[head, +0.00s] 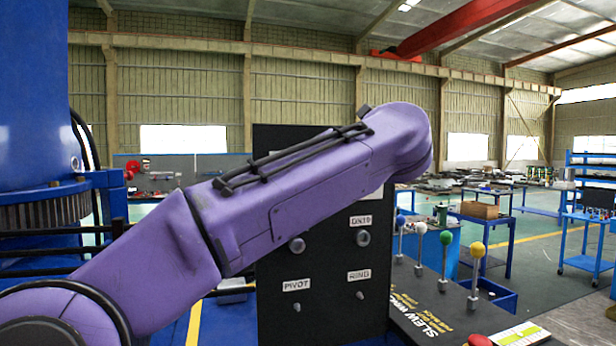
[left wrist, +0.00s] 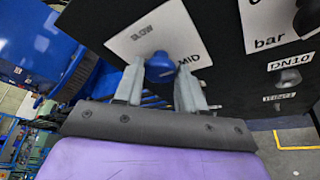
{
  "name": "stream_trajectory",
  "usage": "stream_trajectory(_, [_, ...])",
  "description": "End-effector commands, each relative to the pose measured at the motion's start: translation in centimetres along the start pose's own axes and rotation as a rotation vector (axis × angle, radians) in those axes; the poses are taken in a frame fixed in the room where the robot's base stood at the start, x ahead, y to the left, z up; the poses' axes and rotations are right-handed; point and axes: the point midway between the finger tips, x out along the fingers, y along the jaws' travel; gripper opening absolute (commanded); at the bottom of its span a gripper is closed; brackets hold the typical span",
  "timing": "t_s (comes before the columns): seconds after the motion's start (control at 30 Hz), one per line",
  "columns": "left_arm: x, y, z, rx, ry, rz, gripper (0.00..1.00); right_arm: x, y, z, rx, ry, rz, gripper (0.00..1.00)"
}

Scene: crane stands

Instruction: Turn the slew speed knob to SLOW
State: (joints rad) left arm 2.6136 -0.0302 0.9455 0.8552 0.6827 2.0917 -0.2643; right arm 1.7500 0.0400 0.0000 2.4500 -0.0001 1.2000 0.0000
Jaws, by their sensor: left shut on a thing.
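The slew speed knob (left wrist: 160,64) is blue and sits on a white label plate (left wrist: 125,42) in the left wrist view. The plate reads SLOW at upper left of the knob and MID at its lower right; I cannot tell which mark the knob points to. My left gripper (left wrist: 160,75) is shut on the knob, one grey finger on each side. In the head view my purple left arm crosses in front of the black panel (head: 330,318) and hides the knob and the gripper. My right gripper is not in view.
The panel also bears fittings marked DN10, PIVOT (head: 296,285) and RING (head: 359,275). To its right are levers with green (head: 446,237) and yellow (head: 477,250) balls on a black SLEW console. A red button (head: 480,340) is at the front. Blue workbenches stand behind.

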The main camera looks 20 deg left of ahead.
Motion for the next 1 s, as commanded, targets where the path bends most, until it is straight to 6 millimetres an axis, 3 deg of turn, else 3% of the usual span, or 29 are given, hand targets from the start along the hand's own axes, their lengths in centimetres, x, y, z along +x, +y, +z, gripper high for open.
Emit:
stream_trajectory(0.03, [0.0, 0.1, 0.0, -0.001, 0.0, 0.001, 0.46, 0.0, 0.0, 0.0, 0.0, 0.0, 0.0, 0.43])
stream_trajectory(0.1, [0.0, 0.1, 0.0, -0.001, 0.0, 0.001, 0.64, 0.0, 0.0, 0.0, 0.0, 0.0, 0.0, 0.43])
stream_trajectory(0.43, [-0.5, 0.0, 0.0, 0.0, -0.002, 0.002, 0.64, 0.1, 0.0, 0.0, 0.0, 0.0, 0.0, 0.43])
stream_trajectory(0.8, [-8.4, 0.0, 0.1, -0.001, -0.004, 0.002, 0.64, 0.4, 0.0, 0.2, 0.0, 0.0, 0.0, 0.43])
stream_trajectory(1.0, [-10.4, 0.1, 0.1, -0.001, -0.001, 0.002, 0.64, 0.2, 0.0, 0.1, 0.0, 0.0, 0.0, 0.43])
